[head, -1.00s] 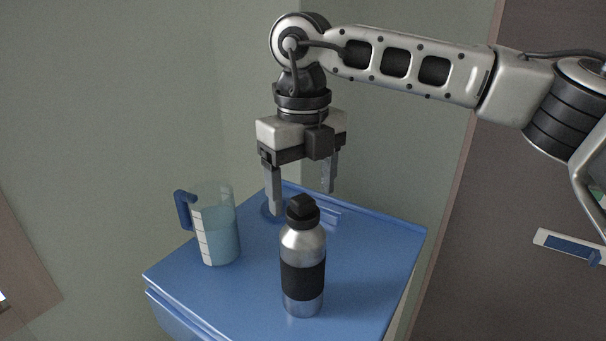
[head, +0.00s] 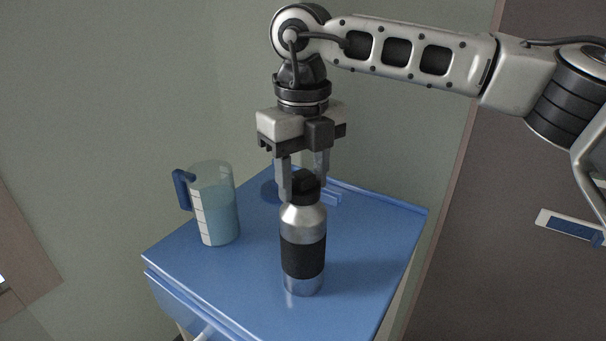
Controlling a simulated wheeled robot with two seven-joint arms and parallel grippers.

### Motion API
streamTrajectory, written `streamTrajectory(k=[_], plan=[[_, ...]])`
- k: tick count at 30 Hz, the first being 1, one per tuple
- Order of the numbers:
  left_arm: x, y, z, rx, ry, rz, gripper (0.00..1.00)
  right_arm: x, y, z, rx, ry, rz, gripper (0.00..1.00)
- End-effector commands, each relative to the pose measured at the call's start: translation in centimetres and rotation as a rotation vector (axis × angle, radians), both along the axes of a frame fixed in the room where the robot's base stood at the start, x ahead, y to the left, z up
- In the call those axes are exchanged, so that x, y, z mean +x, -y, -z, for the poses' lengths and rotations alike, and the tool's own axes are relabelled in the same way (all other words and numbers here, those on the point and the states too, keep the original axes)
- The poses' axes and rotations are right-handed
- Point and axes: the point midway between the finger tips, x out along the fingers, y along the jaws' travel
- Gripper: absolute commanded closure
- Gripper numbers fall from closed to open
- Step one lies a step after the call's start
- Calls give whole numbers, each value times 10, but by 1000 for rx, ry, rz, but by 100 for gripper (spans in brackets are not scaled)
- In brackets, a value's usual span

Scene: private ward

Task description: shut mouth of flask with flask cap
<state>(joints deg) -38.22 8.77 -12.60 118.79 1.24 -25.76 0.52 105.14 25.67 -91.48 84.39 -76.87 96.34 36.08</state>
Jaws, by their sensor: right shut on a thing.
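The flask (head: 303,255) is a silver metal bottle with a black band round its middle. It stands upright on the blue cabinet top. The black flask cap (head: 303,187) sits on the flask's mouth, looking upright and in line with it. My right gripper (head: 302,178) points straight down from above, its two fingers on either side of the cap, shut on it. The fingers partly hide the cap. I cannot tell how tightly the cap sits on the neck. My left gripper is not in view.
A clear measuring jug (head: 215,205) with a blue handle and bluish liquid stands left of the flask. The blue cabinet top (head: 365,245) is free to the right of the flask. A wall is close behind, and a brown door panel (head: 500,220) is at right.

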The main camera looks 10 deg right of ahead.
Motion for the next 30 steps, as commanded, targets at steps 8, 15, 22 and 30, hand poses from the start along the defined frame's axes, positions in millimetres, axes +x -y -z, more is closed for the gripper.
streamTrajectory(k=[8,15,22,30], plan=[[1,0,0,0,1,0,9,0,0,0,0,0,0,100],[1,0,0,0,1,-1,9,0,0,0,0,0,0,100],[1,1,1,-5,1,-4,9,0,0,1,0,0,0,100],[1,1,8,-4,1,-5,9,0,0,5,0,0,69,100]])
